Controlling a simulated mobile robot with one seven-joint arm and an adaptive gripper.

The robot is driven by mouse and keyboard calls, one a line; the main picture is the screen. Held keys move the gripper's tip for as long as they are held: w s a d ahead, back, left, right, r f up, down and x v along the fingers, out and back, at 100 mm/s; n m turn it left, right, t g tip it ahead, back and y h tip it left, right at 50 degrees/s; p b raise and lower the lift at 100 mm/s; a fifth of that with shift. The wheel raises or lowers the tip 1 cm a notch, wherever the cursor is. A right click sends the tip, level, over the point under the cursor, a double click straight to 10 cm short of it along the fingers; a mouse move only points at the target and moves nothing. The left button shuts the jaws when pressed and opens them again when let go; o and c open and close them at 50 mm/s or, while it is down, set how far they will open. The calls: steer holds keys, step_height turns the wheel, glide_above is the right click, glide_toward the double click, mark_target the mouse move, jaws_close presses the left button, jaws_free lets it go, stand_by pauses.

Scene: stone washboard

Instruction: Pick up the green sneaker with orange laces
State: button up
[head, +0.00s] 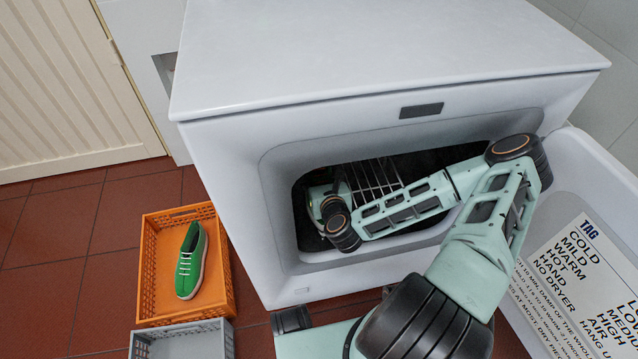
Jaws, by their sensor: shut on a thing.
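A green sneaker (190,262) with a pale sole lies in the orange crate on the floor. Its laces look pale green or whitish, not clearly orange. My arm reaches through the open front of the white dryer (228,180), far to the right of that sneaker. My wrist is inside the opening at its left side. My gripper's fingers are hidden in the dark interior and behind the arm. A small bright green patch shows by the wrist; I cannot tell what it is. No second sneaker can be made out.
The orange crate (148,262) stands left of the dryer, with a grey crate (180,341) in front of it. A metal wire rack (374,178) is inside the dryer. The open dryer door (560,290) extends at right. Red floor tiles (45,300) are clear at left.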

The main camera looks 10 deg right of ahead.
steer(key=shift+r, duration=0.15)
step_height(320, 180, up, 12)
steer(key=p, duration=0.5)
steer(key=s+d+p, duration=0.3)
steer(key=s+d, duration=1.1)
steer(key=shift+f, duration=0.4)
steer(key=shift+s, duration=0.1)
